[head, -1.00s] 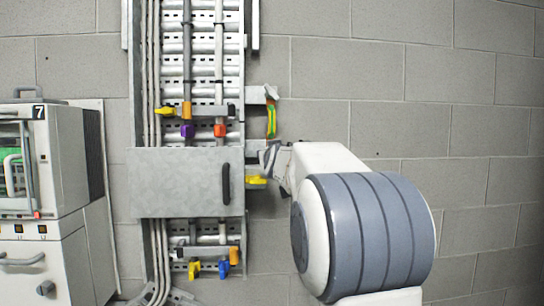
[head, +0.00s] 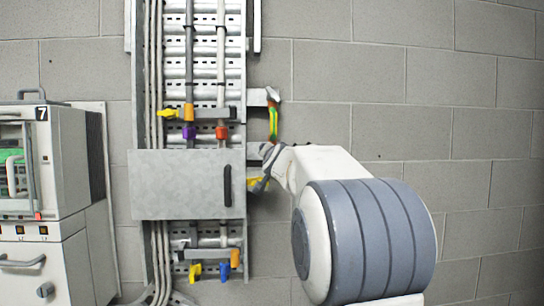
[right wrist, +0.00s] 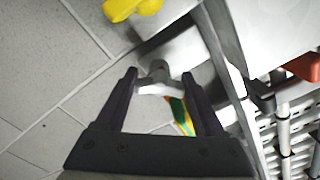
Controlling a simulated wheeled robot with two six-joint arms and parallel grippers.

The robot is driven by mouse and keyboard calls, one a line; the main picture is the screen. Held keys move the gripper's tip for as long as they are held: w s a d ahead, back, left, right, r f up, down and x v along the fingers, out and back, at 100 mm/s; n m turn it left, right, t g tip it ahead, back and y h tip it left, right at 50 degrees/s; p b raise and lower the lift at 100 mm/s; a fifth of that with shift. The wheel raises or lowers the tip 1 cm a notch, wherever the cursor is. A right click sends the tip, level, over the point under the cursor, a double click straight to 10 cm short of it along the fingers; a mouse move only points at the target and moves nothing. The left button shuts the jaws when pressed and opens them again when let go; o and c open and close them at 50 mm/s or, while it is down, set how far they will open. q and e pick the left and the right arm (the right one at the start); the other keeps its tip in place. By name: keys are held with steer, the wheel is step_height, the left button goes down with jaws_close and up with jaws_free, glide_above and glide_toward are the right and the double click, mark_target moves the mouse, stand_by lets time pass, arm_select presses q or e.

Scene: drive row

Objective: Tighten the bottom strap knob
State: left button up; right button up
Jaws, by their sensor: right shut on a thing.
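The green-and-yellow strap (head: 273,122) hangs beside the right edge of the rack, and a strip of it shows in the right wrist view (right wrist: 181,115). A grey knob (right wrist: 157,73) at the strap's lower end sits between the black fingertips of my right gripper (right wrist: 158,77), which is shut on it. In the head view my right gripper (head: 268,153) is at the strap's bottom end and mostly hides this knob. The upper strap fitting (head: 271,94) is clear above it. My left gripper is in neither view.
A yellow handle (head: 256,184) lies just below my right gripper, partly covered; it also shows in the right wrist view (right wrist: 130,8). A grey cover plate (head: 175,185) with a black handle is to the left. The wall at right is bare.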

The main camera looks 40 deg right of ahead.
steer(key=shift+m, duration=0.4)
steer(key=o, duration=1.4)
steer(key=v, duration=1)
steer(key=shift+s+a, duration=0.1)
steer(key=shift+s, duration=0.1)
